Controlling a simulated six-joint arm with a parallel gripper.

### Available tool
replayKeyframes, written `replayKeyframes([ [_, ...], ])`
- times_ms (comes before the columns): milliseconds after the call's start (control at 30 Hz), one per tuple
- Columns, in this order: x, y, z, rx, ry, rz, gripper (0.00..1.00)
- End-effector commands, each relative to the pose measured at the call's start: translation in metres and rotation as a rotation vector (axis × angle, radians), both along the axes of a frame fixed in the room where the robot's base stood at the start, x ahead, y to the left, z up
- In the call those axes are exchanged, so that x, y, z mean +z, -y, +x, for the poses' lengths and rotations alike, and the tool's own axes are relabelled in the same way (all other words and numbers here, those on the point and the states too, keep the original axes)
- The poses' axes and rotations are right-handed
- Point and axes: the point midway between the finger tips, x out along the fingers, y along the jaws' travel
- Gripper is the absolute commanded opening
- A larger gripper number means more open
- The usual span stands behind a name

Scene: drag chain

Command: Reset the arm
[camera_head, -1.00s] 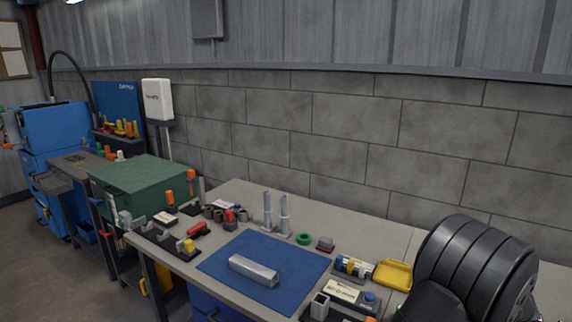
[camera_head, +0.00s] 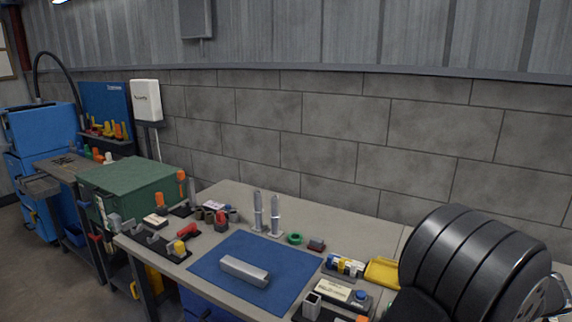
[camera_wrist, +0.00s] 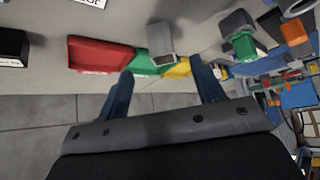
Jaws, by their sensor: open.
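My gripper (camera_wrist: 161,88) shows in the wrist view with its two dark blue fingers spread apart and nothing between them. Behind the fingertips, the wrist view shows a red piece (camera_wrist: 98,53), a green piece (camera_wrist: 140,64) and a grey block-like piece (camera_wrist: 161,42). I cannot tell how far they are from the fingers. My gripper cannot be made out in the head view. There, a silver bar (camera_head: 245,270) lies on a blue mat (camera_head: 290,258) on the workbench.
Two upright silver posts (camera_head: 275,214) stand behind the mat, with a green ring (camera_head: 295,239) to their right. A yellow tray (camera_head: 382,271) lies farther right. A green box (camera_head: 125,182) is at the left. The bench (camera_head: 345,233) is bare towards the wall.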

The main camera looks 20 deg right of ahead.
Motion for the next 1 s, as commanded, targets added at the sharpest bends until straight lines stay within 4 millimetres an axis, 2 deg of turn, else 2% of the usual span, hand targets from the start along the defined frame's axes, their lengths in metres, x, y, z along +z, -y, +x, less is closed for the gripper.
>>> replayKeyframes([
  [367,0.062,0.001,-0.047,-0.002,-0.001,-0.002,0.62],
  [1000,-0.045,-0.002,0.034,0.002,-0.001,0.005,0.62],
])
